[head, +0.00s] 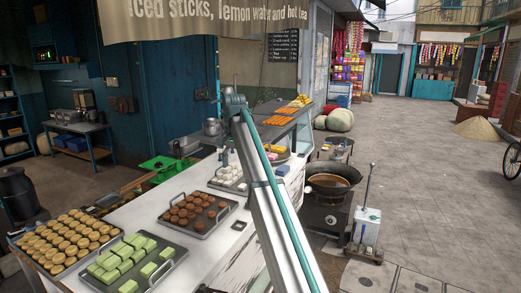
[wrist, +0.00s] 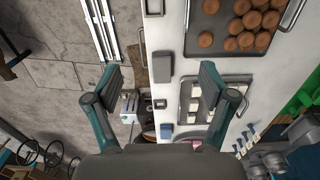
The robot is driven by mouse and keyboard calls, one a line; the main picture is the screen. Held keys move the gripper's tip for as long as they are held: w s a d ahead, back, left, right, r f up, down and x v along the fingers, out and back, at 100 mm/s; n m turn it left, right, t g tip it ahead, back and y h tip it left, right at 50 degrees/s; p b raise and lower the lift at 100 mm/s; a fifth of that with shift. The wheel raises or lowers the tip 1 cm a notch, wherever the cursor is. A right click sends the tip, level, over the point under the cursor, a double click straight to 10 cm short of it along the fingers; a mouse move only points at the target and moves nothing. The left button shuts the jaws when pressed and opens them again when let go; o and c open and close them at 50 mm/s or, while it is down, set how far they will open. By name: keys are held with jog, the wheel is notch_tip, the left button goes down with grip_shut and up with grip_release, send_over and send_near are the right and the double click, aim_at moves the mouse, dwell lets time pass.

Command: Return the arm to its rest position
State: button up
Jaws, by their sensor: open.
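My gripper (wrist: 158,82) is open and empty in the wrist view, with its two fingers spread wide apart. It points down over the edge of the white counter (wrist: 168,30), with no object between the fingers. In the head view my arm (head: 262,180) rises from the bottom centre to a teal joint above the counter. The part of the arm beyond that joint is mostly hidden, and I cannot make out the fingers there.
The counter holds a tray of brown round sweets (head: 197,213), green blocks (head: 128,262) and yellow rounds (head: 66,241). A tray of white pieces (wrist: 193,102) lies below my right finger. A wok (head: 333,181) stands right of the counter. Paving (head: 430,170) at right is open.

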jog(key=s+d+f+n, duration=0.1)
jog(key=s+d+f, duration=0.5)
jog(key=f, duration=0.7)
jog(key=s+d+f+n, duration=0.1)
jog(key=s+d+f, duration=0.55)
jog(key=f, duration=0.65)
jog(key=s+d+f+n, duration=0.1)
jog(key=s+d+f, duration=0.45)
jog(key=f, duration=0.75)
jog(key=s+d+f+n, duration=0.1)
jog(key=s+d+f, duration=0.2)
jog(key=s+f, duration=0.35)
jog(key=s+d+f, duration=0.2)
jog(key=s+f, duration=0.1)
jog(key=s, duration=0.6)
jog(key=s+d+f+n, duration=0.1)
jog(key=s+d+f, duration=0.2)
jog(key=s+f, duration=0.3)
jog(key=s+f+g+b, duration=0.6)
jog(key=s+f+b, duration=0.4)
jog(key=s+f, duration=1.7)
jog(key=shift+s+a+g, duration=0.3)
jog(key=shift+s+g, duration=0.1)
jog(key=shift+s, duration=0.5)
